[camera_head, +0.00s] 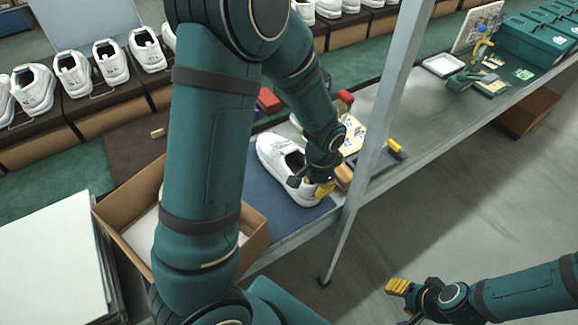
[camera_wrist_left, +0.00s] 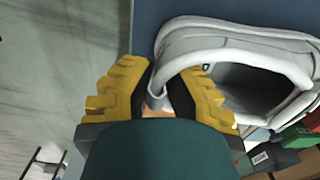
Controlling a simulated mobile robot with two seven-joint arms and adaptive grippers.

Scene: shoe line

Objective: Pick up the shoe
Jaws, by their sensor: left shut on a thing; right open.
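A white shoe (camera_head: 273,155) lies on a blue-grey mat (camera_head: 264,211) on the bench, its heel end toward the right front. My left gripper (camera_head: 319,187) is at the heel end. In the left wrist view the yellow fingertips of my left gripper (camera_wrist_left: 160,92) are shut on the heel rim of the shoe (camera_wrist_left: 215,45), one finger outside and one inside the opening. My right gripper (camera_head: 402,300) is low at the lower right, away from the bench, and holds nothing that I can see; its fingers are small in the view.
An open cardboard box (camera_head: 127,225) stands left of the mat, partly behind my left arm. A grey metal post (camera_head: 388,115) rises right of the shoe. Tools and a white tray (camera_head: 443,65) lie on the bench. Several white shoes (camera_head: 72,72) stand on dark boxes at the back.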

